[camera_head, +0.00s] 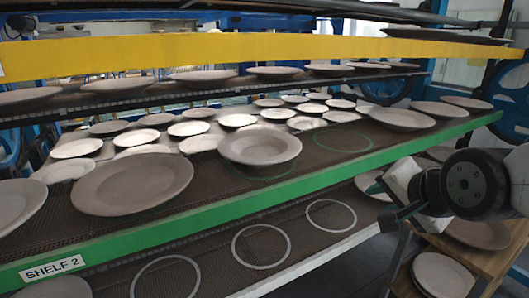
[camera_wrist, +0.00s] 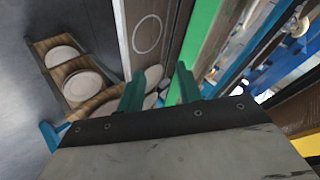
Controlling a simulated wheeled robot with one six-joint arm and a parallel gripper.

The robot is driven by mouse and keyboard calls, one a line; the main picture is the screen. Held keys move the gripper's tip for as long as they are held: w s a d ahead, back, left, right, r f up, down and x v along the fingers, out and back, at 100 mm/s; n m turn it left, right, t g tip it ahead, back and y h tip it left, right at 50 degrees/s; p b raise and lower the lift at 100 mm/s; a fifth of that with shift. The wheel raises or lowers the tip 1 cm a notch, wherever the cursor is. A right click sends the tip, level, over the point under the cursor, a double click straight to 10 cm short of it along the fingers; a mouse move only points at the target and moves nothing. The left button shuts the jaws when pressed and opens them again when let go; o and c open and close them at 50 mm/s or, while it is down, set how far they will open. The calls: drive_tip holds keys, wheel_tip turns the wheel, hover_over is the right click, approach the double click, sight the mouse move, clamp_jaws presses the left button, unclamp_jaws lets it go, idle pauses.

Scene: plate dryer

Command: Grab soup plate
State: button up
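A deep, wide-rimmed grey soup plate (camera_head: 260,146) sits near the front edge of shelf 2, partly over a green ring. A similar deep plate (camera_head: 402,119) sits farther right on the same shelf. My gripper (camera_head: 384,198) is in front of the green shelf edge at the right, clear of both plates. In the wrist view, its two teal fingers (camera_wrist: 158,72) stand apart with nothing held between them. Neither of these two plates can be made out for certain in the wrist view.
The green shelf edge (camera_head: 240,210) and yellow beam (camera_head: 250,48) run across the rack. A large flat plate (camera_head: 132,183) lies left of the soup plate. An empty green ring (camera_head: 342,141) lies to its right. A wooden rack (camera_head: 478,256) with plates stands lower right.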

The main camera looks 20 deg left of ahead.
sight(282, 160)
drive_tip(key=w+a+r+m+t+y, duration=0.1)
drive_tip(key=a+m+y, duration=0.15)
drive_tip(key=a, duration=0.65)
drive_tip(key=a+r+m+t+y, duration=0.1)
drive_tip(key=a+t+y, duration=0.15)
drive_tip(key=a, duration=0.55)
drive_tip(key=shift+m+g, duration=0.25)
drive_tip(key=shift+g, duration=0.2)
drive_tip(key=x, duration=0.5)
drive_tip(key=r+x, duration=0.1)
drive_tip(key=x, duration=0.2)
drive_tip(key=shift+s+a, duration=0.1)
drive_tip(key=shift+a, duration=0.1)
drive_tip(key=shift+c, duration=0.2)
clamp_jaws()
